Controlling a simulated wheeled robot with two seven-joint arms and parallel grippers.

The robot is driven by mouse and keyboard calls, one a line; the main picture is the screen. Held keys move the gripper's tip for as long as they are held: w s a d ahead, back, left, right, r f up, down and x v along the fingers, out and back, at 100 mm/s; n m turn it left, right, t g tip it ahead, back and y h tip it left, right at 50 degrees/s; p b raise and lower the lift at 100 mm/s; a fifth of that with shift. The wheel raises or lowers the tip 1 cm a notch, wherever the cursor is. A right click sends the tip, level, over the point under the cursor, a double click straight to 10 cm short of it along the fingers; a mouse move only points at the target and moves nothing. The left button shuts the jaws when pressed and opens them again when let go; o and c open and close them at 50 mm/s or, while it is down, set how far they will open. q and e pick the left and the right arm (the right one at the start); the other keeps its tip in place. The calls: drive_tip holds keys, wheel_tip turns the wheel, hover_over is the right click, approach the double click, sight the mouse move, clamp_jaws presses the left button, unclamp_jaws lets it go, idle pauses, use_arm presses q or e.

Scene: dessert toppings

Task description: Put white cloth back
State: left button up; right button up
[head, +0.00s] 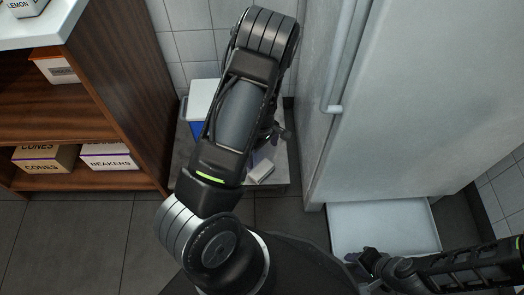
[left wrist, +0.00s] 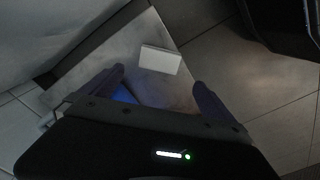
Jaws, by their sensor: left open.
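A small pale rectangular piece, seemingly the folded white cloth (head: 263,170), lies on a low grey stand (head: 279,181) near its front edge. It also shows in the left wrist view (left wrist: 160,60), just beyond the fingertips. My left gripper (left wrist: 162,88) is open above the stand, with the cloth ahead of its fingers and not between them. In the head view my left arm mostly hides this gripper. My right gripper (head: 368,259) is low at the right, over the floor area by a white tray; its jaws are too dark and small to read.
A blue container with a white top (head: 201,98) stands at the back left of the stand, partly behind my arm. A wooden shelf (head: 110,131) with boxes is at the left. A large white cabinet (head: 400,100) with a handle and a white floor tray (head: 385,222) are at the right.

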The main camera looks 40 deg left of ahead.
idle(0.5)
use_arm(q)
drive_tip(key=s+d+m+h, duration=0.1)
drive_tip(key=s+d+m, duration=0.3)
drive_tip(key=d, duration=0.4)
drive_tip(key=s+d+m+h, duration=0.1)
drive_tip(key=s+d+m, duration=0.3)
drive_tip(key=d, duration=0.5)
drive_tip(key=s+d+f+m+t+h, duration=0.1)
drive_tip(key=s+d+m, duration=0.3)
drive_tip(key=d+m, duration=0.3)
drive_tip(key=shift+s+d+h, duration=0.3)
drive_tip(key=shift+d+h, duration=0.1)
drive_tip(key=shift+d, duration=0.85)
